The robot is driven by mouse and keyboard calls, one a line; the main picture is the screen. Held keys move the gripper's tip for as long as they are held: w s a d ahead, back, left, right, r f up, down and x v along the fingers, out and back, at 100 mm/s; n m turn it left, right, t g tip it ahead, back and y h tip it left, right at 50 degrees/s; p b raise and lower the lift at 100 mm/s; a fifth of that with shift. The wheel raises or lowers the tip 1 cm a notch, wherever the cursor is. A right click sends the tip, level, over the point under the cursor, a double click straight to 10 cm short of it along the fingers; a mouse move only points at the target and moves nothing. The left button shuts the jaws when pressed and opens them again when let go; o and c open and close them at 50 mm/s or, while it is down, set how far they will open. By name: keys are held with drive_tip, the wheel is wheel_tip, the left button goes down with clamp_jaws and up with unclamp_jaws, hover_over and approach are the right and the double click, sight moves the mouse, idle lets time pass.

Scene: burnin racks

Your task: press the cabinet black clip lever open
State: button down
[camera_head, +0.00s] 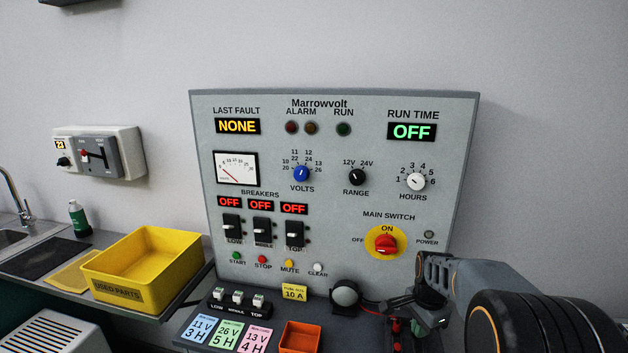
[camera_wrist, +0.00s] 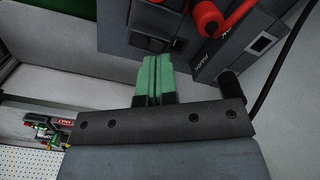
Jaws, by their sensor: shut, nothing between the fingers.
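My gripper (camera_wrist: 153,78) shows in the wrist view with its two green fingers together and nothing between them. In the head view my gripper (camera_head: 398,305) is low at the right, in front of the bench end of the panel, partly hidden by my own arm. Ahead and to the right of the fingers in the wrist view are red levers (camera_wrist: 212,18) on grey housings. A black rounded piece (camera_wrist: 231,83), perhaps the black clip lever, is right of the fingers and apart from them. In the head view the clips are mostly hidden; a red part (camera_head: 396,325) shows below the gripper.
The Marrowvolt panel (camera_head: 330,200) stands behind the bench, its main switch (camera_head: 386,243) just above my gripper. A black cable (camera_wrist: 284,55) runs at the right in the wrist view.

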drive_tip(key=shift+f+b, duration=0.95)
drive_tip(key=shift+f, duration=0.45)
idle(1.0)
drive_tip(key=shift+r+p, duration=2.05)
drive_tip(key=shift+r, duration=0.55)
